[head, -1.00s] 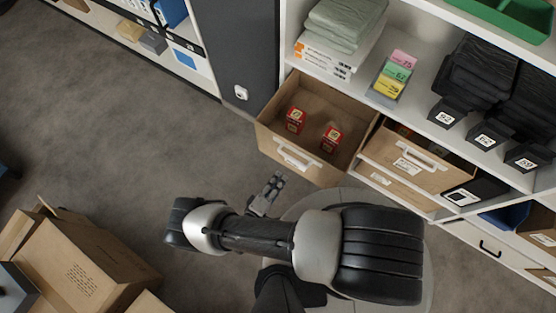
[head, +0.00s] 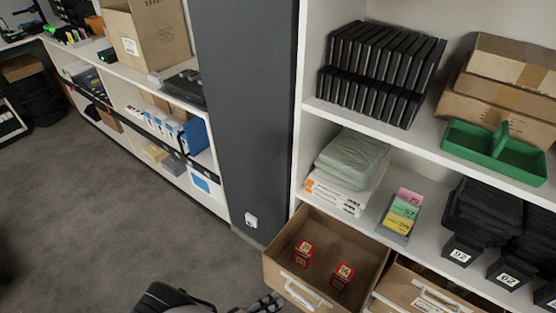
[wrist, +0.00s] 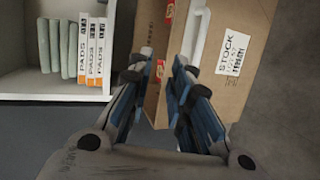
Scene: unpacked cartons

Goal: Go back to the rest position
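My gripper (wrist: 163,70) shows in the wrist view with its two dark fingers apart and nothing between them. It is in front of the pulled-out cardboard drawer (wrist: 208,95), whose pale handle and STOCK label are just beyond the fingertips. In the head view only a bit of my gripper (head: 268,303) shows at the bottom edge, below the open drawer (head: 335,233). Part of my arm shows at the lower edge; the rest is out of frame. Two red boxes, one left (head: 304,254) and one right (head: 342,277), stand apart inside the drawer.
The white shelf unit (head: 300,123) holds green-grey packs (head: 352,158), coloured label blocks (head: 402,212), black cases (head: 380,60) and a green tray (head: 495,153). A dark grey pillar (head: 245,110) stands beside it. The carpet floor (head: 110,200) at left is clear.

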